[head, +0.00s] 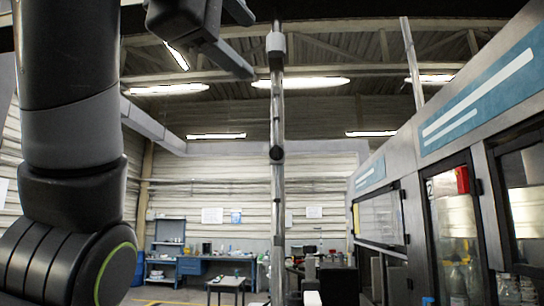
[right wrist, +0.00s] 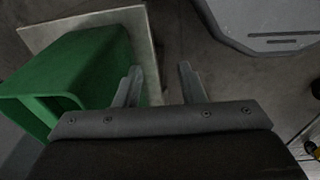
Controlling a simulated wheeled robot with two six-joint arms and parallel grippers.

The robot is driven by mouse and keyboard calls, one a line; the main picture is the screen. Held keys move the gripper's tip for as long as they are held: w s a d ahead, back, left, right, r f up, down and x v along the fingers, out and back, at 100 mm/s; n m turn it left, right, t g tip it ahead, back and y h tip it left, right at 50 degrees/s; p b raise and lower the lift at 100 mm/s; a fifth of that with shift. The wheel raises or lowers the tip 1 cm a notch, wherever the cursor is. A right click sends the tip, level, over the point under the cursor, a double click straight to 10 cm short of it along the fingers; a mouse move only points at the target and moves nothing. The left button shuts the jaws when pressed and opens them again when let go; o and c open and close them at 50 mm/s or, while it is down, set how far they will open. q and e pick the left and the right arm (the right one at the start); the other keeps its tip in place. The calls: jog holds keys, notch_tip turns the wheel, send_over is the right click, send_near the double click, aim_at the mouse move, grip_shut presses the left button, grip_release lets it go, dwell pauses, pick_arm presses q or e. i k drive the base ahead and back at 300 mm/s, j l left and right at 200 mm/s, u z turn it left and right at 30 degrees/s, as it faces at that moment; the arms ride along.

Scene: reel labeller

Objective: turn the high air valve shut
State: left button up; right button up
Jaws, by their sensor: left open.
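A vertical metal pipe (head: 278,105) stands in the middle of the head view. It carries a pale grey box-shaped fitting (head: 276,43) high up and a round dark knob (head: 277,153) lower down. I cannot tell for sure which of these is the air valve or how it is turned. My left gripper (head: 249,44) is open at the top of the view, its two dark fingers pointing right towards the pale fitting. It looks empty, with a gap before the pipe. My right gripper (right wrist: 159,80) is open and empty in the right wrist view, above the floor.
A grey machine with a blue stripe (head: 475,100) and glass doors lines the right side. A blue workbench (head: 205,266) and a small table (head: 226,283) stand at the back. A green bin (right wrist: 75,75) on a pale board (right wrist: 75,27) lies left of my right gripper.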

aim_at(277, 153)
jog(key=i+j, duration=0.15)
jog(key=i, duration=0.45)
jog(key=i+j, duration=0.15)
jog(key=i, duration=0.4)
